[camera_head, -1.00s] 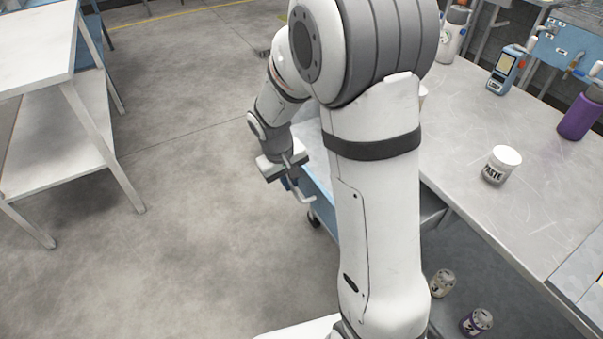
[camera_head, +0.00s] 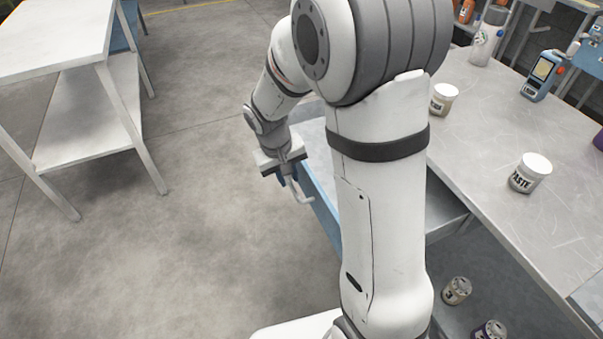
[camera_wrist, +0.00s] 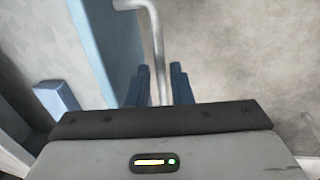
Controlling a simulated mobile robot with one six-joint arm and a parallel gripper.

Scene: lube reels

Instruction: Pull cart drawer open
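A blue cart shows behind my arm in the head view, with a pale inner surface (camera_head: 320,158) and a blue front panel (camera_head: 322,212). A bent grey bar handle (camera_head: 303,196) sticks out from the blue panel. My gripper (camera_head: 289,180) is at this handle. In the wrist view, the two blue fingers of my gripper (camera_wrist: 161,86) stand on either side of the handle (camera_wrist: 155,35), closed in around its straight part. The blue panel (camera_wrist: 110,40) lies to the left there. My arm hides much of the cart.
A metal worktable (camera_head: 480,140) stands on the right with a paste jar (camera_head: 530,173), another jar (camera_head: 443,99) and a handheld device (camera_head: 541,76). Cans (camera_head: 457,290) sit below it. A white shelf table (camera_head: 90,110) stands at the left. The floor between is clear.

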